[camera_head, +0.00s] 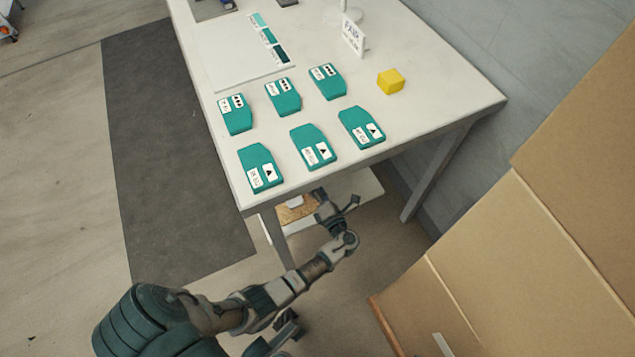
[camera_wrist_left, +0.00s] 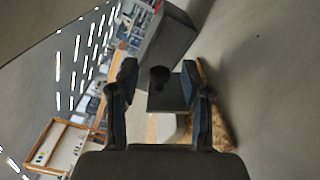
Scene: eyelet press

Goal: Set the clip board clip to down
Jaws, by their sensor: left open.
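My left gripper (camera_head: 337,202) is open beyond the front edge of the table, low beside a shelf-like white surface. In the left wrist view its two fingers (camera_wrist_left: 160,76) are apart, with nothing clearly held between them. A brown speckled board (camera_head: 291,214) with a white piece on it lies under the table edge, left of the gripper; it may be the clip board. A similar brown speckled surface (camera_wrist_left: 220,130) shows behind the right finger in the left wrist view. A dark grey block with a round knob (camera_wrist_left: 160,78) shows beyond the fingers. The clip's position cannot be told.
The white table (camera_head: 420,125) carries several teal cards (camera_head: 318,146), a yellow cube (camera_head: 390,81), a small sign (camera_head: 353,36) and a white panel (camera_head: 225,62). A table leg (camera_head: 435,172) stands right of my gripper. Large cardboard-coloured panels (camera_head: 540,250) fill the right side.

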